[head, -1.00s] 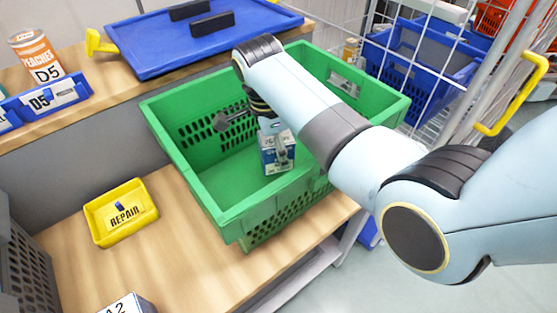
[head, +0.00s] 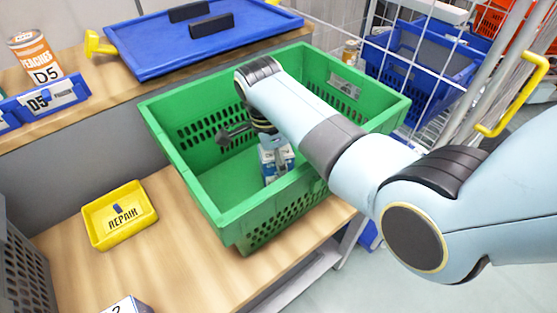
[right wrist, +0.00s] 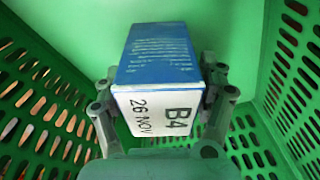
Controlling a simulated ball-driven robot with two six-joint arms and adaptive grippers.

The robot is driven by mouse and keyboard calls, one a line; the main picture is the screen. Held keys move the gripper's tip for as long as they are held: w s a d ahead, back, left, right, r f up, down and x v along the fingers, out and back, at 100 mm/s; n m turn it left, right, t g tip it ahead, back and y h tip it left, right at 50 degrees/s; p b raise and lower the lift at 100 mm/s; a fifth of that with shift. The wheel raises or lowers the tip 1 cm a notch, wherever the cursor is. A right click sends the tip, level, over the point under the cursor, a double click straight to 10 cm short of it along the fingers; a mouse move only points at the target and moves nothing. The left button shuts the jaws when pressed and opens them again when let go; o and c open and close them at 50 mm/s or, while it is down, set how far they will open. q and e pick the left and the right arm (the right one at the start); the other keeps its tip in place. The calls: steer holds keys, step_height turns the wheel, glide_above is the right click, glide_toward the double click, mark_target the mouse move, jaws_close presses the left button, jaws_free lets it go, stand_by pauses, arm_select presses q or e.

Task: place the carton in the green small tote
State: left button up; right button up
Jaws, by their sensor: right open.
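The carton (head: 277,160) is a small blue and white box inside the green tote (head: 182,185), near its front right wall. In the right wrist view the carton (right wrist: 158,58) shows a blue printed face and a white label reading B4, 26 NOV. My right gripper (head: 252,143) reaches down into the tote, partly hidden by its own arm. Its open fingers stand on either side of the carton. Whether the carton's base rests on the tote floor is hidden. My left gripper is not in view.
The green tote stands on a wooden bench. A yellow REPAIR bin (head: 118,216) is to its left. A blue lid (head: 200,38) lies on the shelf behind, beside a peaches can (head: 35,55). A wire rack with blue totes (head: 420,65) stands at right.

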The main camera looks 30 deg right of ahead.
steer(key=r, duration=0.4)
steer(key=a+r, duration=0.1)
steer(key=r, duration=0.3)
steer(key=r+p, duration=0.1)
steer(key=r, duration=0.3)
steer(key=shift+w+a+r, duration=0.1)
steer(key=shift+w+a, duration=0.15)
steer(key=shift+a, duration=0.15)
